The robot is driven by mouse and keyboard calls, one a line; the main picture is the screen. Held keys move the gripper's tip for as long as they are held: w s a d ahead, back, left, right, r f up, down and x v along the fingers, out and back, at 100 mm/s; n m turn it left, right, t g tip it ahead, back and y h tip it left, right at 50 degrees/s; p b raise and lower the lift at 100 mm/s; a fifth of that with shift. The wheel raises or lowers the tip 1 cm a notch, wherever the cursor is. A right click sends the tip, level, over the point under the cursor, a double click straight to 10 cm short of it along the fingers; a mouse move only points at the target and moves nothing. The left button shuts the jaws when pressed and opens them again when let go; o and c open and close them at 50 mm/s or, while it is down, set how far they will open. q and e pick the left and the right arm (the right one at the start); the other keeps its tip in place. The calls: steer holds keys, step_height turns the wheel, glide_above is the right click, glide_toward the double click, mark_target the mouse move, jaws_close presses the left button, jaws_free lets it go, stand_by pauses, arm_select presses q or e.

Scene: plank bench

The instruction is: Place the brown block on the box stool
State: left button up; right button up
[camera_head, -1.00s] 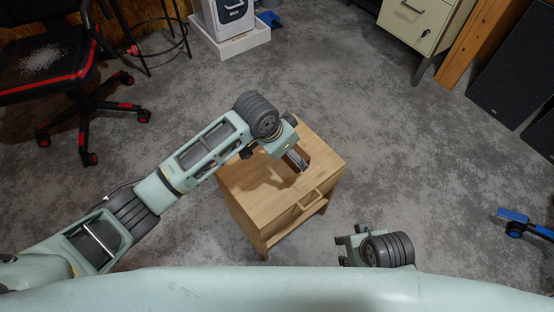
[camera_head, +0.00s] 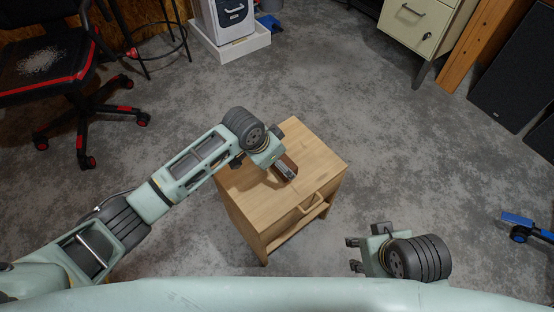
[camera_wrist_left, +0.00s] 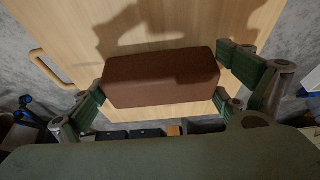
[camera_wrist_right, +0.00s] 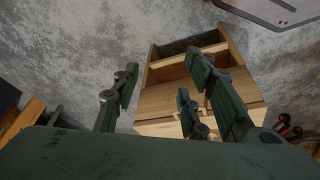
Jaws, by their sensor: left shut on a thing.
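The box stool (camera_head: 245,192) is a light wooden cabinet with a flat top and a front handle, in the middle of the head view. My left gripper (camera_head: 285,173) is over its top and shut on the brown block (camera_head: 290,162), mostly hidden there by the gripper. In the left wrist view the brown block (camera_wrist_left: 160,80) lies crosswise between the fingers, with the wooden top and a shadow behind it. I cannot tell whether it touches the top. My right gripper (camera_head: 354,254) is empty and open, to the stool's lower right; the stool (camera_wrist_right: 170,98) also shows in the right wrist view.
An office chair (camera_head: 60,70) stands at the upper left. A white bin (camera_head: 228,22) on a white base and a cream drawer cabinet (camera_head: 415,22) stand at the back. A blue-and-black object (camera_head: 520,222) lies at right. Grey floor around the stool is clear.

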arm_select(q)
steer(key=o, duration=1)
steer(key=shift+f, duration=0.15)
steer(key=shift+o, duration=0.2)
steer(key=shift+r, duration=0.3)
steer(key=p+v, duration=0.3)
steer(key=v, duration=0.8)
steer(key=shift+a+r+p, duration=0.2)
steer(key=shift+r+p, duration=0.15)
steer(key=shift+p, duration=0.05)
arm_select(e)
step_height(320, 180, down, 13)
steer(key=shift+w+a+f+g, duration=0.15)
steer(key=shift+w+a+g, duration=0.05)
steer(key=shift+w+g, duration=0.25)
arm_select(q)
steer(key=shift+s, duration=0.15)
